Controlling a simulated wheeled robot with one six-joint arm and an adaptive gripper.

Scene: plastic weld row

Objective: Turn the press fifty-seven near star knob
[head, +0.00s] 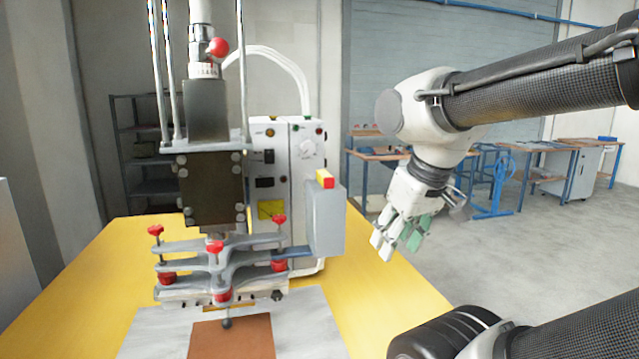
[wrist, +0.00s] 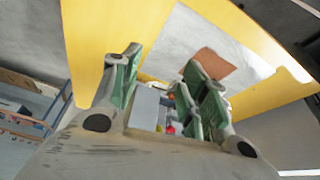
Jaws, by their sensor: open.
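The press (head: 212,190) stands on a yellow table, with grey clamp arms carrying several red star knobs. In the head view, one knob (head: 215,247) is at the front of the upper arms and another (head: 222,295) is below it. Others sit at the left (head: 155,230) and right (head: 279,220). No number is legible, so I cannot tell which press this is. My gripper (head: 397,243) is open and empty, in the air right of the press and apart from the knobs. In the wrist view, a small red spot (wrist: 170,129) shows between the green-padded fingers (wrist: 163,85).
A grey box (head: 326,218) with a red and yellow top juts out between my gripper and the knobs. A white control cabinet (head: 300,160) stands behind. A brown sheet (head: 230,338) lies on a pale plate in front. Workbenches (head: 560,155) are far right.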

